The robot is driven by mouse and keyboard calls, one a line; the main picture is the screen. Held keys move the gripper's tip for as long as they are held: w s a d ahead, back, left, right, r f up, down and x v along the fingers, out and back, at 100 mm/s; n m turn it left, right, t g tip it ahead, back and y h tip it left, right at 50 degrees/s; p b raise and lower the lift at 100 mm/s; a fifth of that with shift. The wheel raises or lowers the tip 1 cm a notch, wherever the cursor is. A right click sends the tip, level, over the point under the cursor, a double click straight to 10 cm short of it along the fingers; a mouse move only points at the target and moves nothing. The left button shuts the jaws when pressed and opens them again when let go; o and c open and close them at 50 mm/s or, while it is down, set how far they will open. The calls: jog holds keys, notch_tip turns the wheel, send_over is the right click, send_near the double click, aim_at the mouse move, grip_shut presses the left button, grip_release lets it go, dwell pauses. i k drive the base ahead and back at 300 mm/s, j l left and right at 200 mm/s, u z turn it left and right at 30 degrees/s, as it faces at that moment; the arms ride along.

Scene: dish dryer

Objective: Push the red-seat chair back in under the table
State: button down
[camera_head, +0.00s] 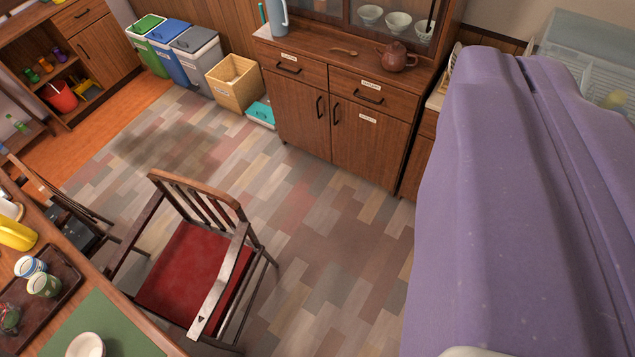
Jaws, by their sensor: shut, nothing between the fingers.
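The red-seat chair (188,268) stands upright on the floor at the lower left. It has a dark wooden frame, a slatted back and two armrests. Its back is on the side away from the table (135,332), and its seat faces the table. In the picture the front of the seat meets the table's edge; I cannot tell how far under it reaches. The right armrest has a pale worn strip. The table fills the lower left corner. My gripper is not in view; a large purple part of my arm covers the right side.
A second dark chair (80,215) stands at the left by the table. A brown cabinet (340,110) with a teapot (397,56) is at the back. Bins (195,62) and a wooden box (236,82) stand left of it. The floor (335,240) between chair and cabinet is clear.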

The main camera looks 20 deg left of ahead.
aim_at(197, 284)
jog(key=i+l, duration=0.15)
jog(key=i, duration=0.35)
jog(key=i+l+z, duration=0.1)
jog(key=i, duration=0.4)
jog(key=i+u, duration=0.5)
jog(key=u, duration=0.2)
jog(key=i+l+u, duration=0.2)
jog(key=u, duration=0.2)
